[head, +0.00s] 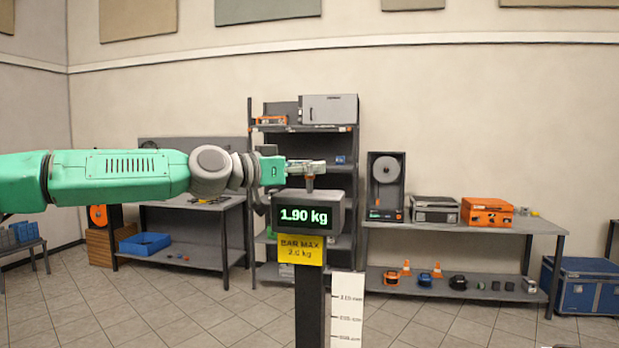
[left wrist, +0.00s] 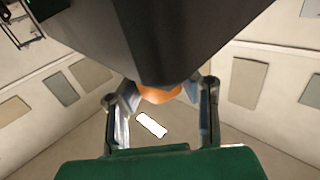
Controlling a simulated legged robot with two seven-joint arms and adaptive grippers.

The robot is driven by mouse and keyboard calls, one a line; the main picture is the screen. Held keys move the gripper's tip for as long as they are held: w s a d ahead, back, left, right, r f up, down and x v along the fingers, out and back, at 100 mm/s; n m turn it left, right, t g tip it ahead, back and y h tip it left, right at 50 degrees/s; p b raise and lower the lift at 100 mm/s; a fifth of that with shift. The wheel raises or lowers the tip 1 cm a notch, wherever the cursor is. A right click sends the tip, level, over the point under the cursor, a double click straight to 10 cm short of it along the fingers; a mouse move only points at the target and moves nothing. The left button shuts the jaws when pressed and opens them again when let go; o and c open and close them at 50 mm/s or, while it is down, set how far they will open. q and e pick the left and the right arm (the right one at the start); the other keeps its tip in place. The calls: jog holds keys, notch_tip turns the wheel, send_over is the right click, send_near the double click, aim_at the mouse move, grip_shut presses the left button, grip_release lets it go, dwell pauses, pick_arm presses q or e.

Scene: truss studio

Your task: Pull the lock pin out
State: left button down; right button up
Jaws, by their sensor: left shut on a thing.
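My left gripper (head: 308,168) reaches in from the left in the head view, just above a dark display box (head: 339,214) on a post. The display reads 1.90 kg. A small brownish piece (head: 310,183), which looks like the lock pin, shows under the fingers at the top of the box. In the left wrist view, the two fingers close on a rounded orange part (left wrist: 160,95), beside a large dark body (left wrist: 175,35). The pin's shaft is hidden. My right gripper is in neither view.
A yellow sign (head: 301,249) reading BAR MAX hangs under the display; its figure is hard to read. A white scale strip (head: 347,312) stands right of the dark post (head: 309,305). Shelves (head: 305,128) and loaded benches (head: 450,223) stand behind.

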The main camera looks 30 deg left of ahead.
pick_arm(q)
jog(key=shift+a+r, duration=0.1)
jog(key=shift+r, duration=0.6)
jog(key=c, duration=1.1)
grip_release()
jog(key=shift+o, duration=0.2)
jog(key=shift+f, duration=0.15)
jog(key=shift+a, duration=0.15)
jog(key=v, duration=1.1)
jog(key=shift+s+a, duration=0.2)
jog(key=shift+s, duration=0.15)
jog(key=shift+f, duration=0.2)
